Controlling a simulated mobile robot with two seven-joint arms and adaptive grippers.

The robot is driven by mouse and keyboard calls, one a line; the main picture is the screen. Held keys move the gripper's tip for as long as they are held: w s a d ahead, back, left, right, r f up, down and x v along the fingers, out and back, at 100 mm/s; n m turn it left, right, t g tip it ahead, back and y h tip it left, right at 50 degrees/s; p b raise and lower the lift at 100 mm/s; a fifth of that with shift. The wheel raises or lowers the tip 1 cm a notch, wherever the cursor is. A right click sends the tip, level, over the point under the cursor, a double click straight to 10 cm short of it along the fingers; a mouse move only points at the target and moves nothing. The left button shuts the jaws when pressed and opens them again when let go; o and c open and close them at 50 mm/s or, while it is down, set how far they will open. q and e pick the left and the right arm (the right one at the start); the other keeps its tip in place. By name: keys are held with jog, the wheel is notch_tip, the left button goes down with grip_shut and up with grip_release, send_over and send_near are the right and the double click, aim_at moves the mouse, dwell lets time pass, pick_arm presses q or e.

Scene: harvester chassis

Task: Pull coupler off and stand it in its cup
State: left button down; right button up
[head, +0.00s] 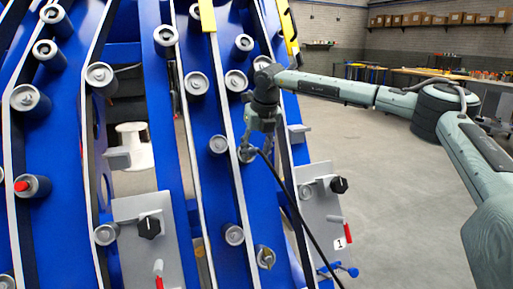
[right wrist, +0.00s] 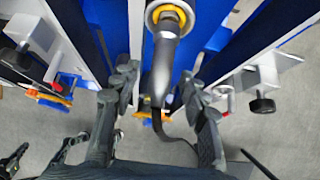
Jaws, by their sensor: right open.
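The coupler (right wrist: 162,68) is a dark grey cylinder in the right wrist view. Its far end meets a round grey fitting with an orange ring (right wrist: 168,17) on the blue chassis. A black hose (right wrist: 178,145) leaves its near end and hangs down to the right in the head view. My right gripper (right wrist: 160,88) is open, with one finger on each side of the coupler and visible gaps. In the head view, my right gripper (head: 256,138) points down at the chassis and largely hides the coupler. I cannot identify the cup. My left gripper is absent from the head view.
Blue chassis beams carry several grey cylindrical fittings (head: 102,78). Grey plates with black knobs and red levers stand at the left (head: 148,240) and right (head: 322,210). Open floor (head: 400,225) lies to the right. Dark finger-like parts show at the right wrist view's lower left.

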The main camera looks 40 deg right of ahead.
jog(key=shift+c, duration=0.5)
grip_shut()
jog(key=shift+s+a+r, duration=0.2)
jog(key=shift+s+r, duration=0.25)
jog(key=shift+s, duration=0.3)
jog(key=shift+s+a+r, duration=0.2)
jog(key=shift+s+r, duration=0.25)
jog(key=shift+s, duration=0.3)
